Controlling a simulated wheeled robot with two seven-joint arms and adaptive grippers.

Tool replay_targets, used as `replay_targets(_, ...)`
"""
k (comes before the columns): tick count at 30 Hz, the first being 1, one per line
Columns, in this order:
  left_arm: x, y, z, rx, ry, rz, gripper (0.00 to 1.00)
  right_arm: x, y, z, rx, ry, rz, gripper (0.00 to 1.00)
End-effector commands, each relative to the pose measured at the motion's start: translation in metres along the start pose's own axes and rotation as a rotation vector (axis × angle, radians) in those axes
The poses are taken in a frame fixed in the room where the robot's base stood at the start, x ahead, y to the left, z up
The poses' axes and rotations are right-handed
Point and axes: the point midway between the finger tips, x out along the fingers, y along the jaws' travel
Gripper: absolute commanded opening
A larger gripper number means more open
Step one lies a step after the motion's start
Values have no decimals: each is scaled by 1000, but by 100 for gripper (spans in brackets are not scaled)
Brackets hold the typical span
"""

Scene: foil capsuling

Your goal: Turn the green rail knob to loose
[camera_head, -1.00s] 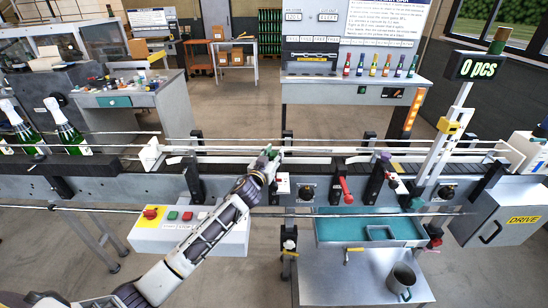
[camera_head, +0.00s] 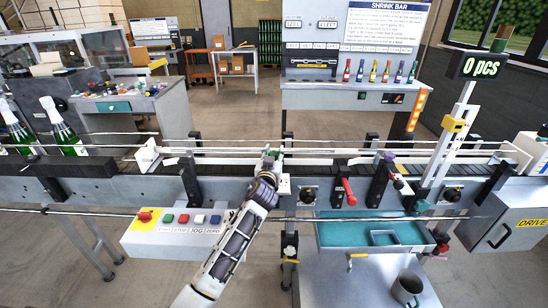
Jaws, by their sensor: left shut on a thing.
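My left gripper (camera_head: 269,164) reaches up from the bottom of the head view to the near side rail of the conveyor. It is shut on the green rail knob (camera_head: 273,152), of which only a little green shows at the fingertips. The fingers and wrist hide most of the knob, so its pointer or setting cannot be read. A purple knob (camera_head: 388,157) stands on another rail bracket to the right, apart from the gripper. My right gripper is not in view.
The conveyor runs across the picture, with green bottles (camera_head: 62,128) at its left end. A button box (camera_head: 180,232) hangs left of my forearm. A red lever (camera_head: 348,191) and a teal tray (camera_head: 338,232) are to the right. A mug (camera_head: 407,287) stands lower right.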

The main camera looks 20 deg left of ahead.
Motion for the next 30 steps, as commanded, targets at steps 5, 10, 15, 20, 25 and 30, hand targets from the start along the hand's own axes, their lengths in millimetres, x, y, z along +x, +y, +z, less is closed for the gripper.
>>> replay_targets(5, 0, 0, -1, -1, 1, -7, 10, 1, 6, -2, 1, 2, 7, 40)
replay_targets(10, 0, 0, -1, 0, 1, -7, 10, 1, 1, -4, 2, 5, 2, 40)
replay_targets(15, 0, 0, -2, 0, 1, -7, 38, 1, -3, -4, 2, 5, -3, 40)
replay_targets(20, 0, 0, -1, 0, 1, -6, 57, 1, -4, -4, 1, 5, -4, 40)
replay_targets(25, 0, 0, -1, 0, 0, -6, 57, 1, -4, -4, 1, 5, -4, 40)
replay_targets(30, 0, 0, 0, 0, 0, -6, 57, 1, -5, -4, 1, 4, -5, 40)
